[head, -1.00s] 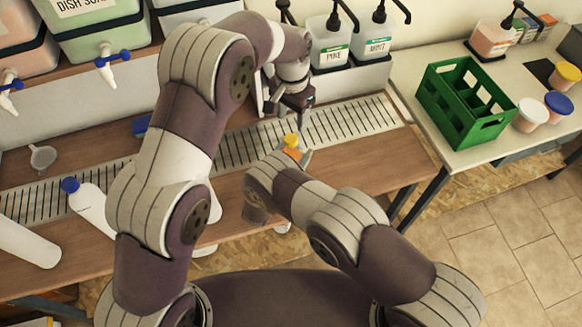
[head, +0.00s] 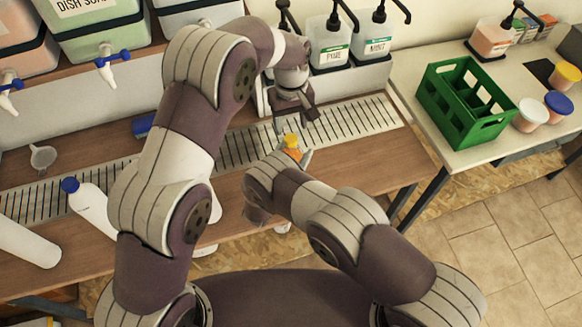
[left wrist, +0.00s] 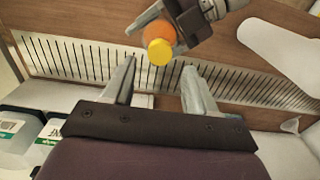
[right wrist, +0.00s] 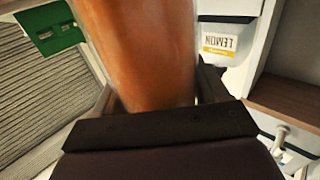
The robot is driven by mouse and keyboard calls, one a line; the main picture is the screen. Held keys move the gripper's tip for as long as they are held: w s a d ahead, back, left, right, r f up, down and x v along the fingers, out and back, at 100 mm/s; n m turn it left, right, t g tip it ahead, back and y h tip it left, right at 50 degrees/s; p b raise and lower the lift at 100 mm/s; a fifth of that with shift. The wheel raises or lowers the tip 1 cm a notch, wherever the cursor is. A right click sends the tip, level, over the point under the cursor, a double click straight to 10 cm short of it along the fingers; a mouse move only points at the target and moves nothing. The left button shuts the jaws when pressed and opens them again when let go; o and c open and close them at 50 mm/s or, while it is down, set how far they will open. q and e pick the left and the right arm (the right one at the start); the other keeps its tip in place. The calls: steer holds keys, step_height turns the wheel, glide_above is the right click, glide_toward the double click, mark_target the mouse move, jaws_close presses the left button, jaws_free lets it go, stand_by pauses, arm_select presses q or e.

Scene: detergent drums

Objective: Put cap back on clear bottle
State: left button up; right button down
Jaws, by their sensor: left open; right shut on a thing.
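The bottle (head: 290,153) shows orange contents and has a yellow cap (head: 291,139) on its top; I cannot tell how tightly the cap sits. My right gripper (right wrist: 157,95) is shut on the bottle, which fills the middle of the right wrist view (right wrist: 145,50). My left gripper (head: 292,122) is open and empty above the cap. In the left wrist view the yellow cap (left wrist: 159,52) lies just beyond the gap between the left fingertips (left wrist: 158,70), apart from them. The bottle's lower part is hidden by my right arm in the head view.
A slatted drain strip (head: 340,120) runs along the wooden counter behind the bottle. Pump bottles (head: 331,42) stand at the back. A white bottle with a blue cap (head: 92,205) and a funnel (head: 43,156) are at left. A green crate (head: 465,105) is on the right table.

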mark_target(291, 138)
arm_select(q)
steer(key=shift+f, duration=2.65)
jaws_close()
steer(key=shift+o, duration=0.6)
jaws_free()
